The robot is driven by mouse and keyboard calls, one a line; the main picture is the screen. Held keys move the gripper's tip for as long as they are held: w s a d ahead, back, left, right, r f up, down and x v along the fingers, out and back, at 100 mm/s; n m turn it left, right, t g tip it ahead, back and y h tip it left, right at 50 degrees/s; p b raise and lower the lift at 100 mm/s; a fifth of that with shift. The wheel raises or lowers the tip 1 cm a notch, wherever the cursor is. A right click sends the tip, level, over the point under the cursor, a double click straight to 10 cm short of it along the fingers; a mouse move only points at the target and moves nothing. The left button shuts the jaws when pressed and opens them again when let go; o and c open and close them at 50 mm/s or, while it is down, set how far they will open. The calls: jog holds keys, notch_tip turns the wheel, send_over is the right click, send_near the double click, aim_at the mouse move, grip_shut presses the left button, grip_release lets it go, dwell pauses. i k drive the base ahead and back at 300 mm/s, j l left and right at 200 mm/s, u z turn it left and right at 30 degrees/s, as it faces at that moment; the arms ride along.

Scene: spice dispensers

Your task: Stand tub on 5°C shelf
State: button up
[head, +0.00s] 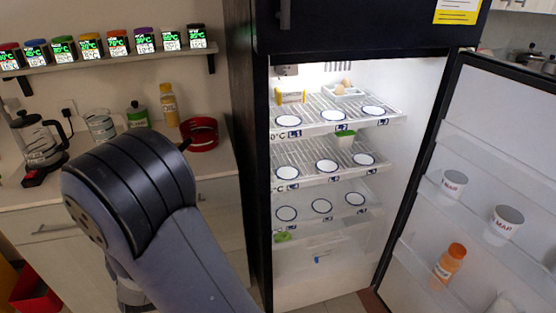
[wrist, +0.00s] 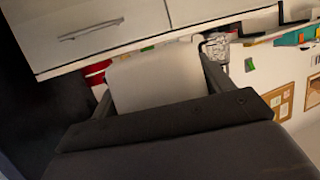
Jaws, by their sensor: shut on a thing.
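My gripper (wrist: 160,88) is shut on a white tub (wrist: 155,75) in the wrist view, with one dark finger on each side. The tub looks tilted in that view, and no label shows on it. In the head view my arm hides the gripper and the tub. The fridge is open, with an upper shelf (head: 392,118), a middle shelf (head: 300,178) and a lower shelf (head: 345,212). Each carries white round spots with dark rims and blue tags on its front edge. The temperature labels are too small or cut off to read surely.
The fridge door (head: 500,130) stands open at right, holding two white tubs and an orange bottle (head: 449,262). The upper shelf holds a yellow box (head: 291,96) and an egg tray (head: 345,92). A green-topped tub (head: 345,138) stands on the middle shelf. A counter (head: 205,165) is at left.

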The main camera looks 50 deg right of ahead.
aim_at(301, 166)
jog(key=k+z, duration=0.35)
jog(key=k+l+z, duration=0.15)
jog(key=k+z, duration=0.2)
jog(key=i+z, duration=0.1)
jog(key=z, duration=1.2)
jog(key=i+j+z, duration=0.15)
jog(key=i+j, duration=0.25)
jog(key=i+j+z, duration=0.1)
jog(key=i+j, duration=0.25)
jog(key=j, duration=0.2)
